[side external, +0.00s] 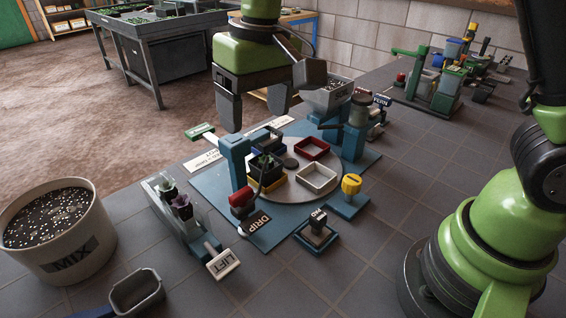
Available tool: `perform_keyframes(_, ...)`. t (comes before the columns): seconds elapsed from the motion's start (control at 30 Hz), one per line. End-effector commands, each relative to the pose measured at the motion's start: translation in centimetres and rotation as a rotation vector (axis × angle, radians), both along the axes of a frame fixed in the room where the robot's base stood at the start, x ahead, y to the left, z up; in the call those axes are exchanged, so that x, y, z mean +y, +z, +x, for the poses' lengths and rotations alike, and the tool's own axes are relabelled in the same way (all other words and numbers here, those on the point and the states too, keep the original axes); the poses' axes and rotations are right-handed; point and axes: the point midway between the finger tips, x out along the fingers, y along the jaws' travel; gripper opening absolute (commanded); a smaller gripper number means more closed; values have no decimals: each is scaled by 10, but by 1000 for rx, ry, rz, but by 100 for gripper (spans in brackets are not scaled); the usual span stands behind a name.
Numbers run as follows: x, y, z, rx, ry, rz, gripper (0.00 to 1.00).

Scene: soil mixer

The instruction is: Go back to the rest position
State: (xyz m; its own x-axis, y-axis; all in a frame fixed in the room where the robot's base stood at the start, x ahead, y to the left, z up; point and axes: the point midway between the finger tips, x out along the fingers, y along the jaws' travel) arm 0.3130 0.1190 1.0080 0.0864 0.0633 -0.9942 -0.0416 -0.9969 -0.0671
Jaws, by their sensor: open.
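My green gripper (254,112) hangs in the air above the left part of the blue station board (214,191), with its two grey fingers apart and nothing between them. Below it is a round grey turntable (290,199). A white tray (317,178), a red tray (312,148) and a yellow tray (268,187) sit on the turntable. A small green plant (263,163) stands in a dark tray beside the blue post. The gripper appears clear of all of these. The fingers hide part of the view behind them.
Around the board stand a blue post (236,160), a red knob (242,200), a yellow knob (351,185), a stamp (317,225) and a LIFT handle (223,263). A MIX bucket (60,230) and a grey scoop (137,292) stand left.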

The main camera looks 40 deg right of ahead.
Motion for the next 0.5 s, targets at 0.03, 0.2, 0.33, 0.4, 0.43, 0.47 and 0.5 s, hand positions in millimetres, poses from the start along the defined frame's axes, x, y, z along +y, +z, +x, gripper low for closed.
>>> perform_keyframes(0.03, -11, 18, -9, -37, -26, 24, 72)
perform_keyframes(0.2, -44, 61, -49, -156, -106, 96, 72)
perform_keyframes(0.33, -64, 80, -85, -253, -167, 143, 72)
perform_keyframes(0.4, -72, 85, -105, -306, -197, 164, 72)
perform_keyframes(0.43, -75, 87, -113, -328, -210, 172, 72)
perform_keyframes(0.47, -78, 88, -121, -350, -222, 180, 72)
perform_keyframes(0.5, -81, 88, -130, -377, -238, 188, 72)
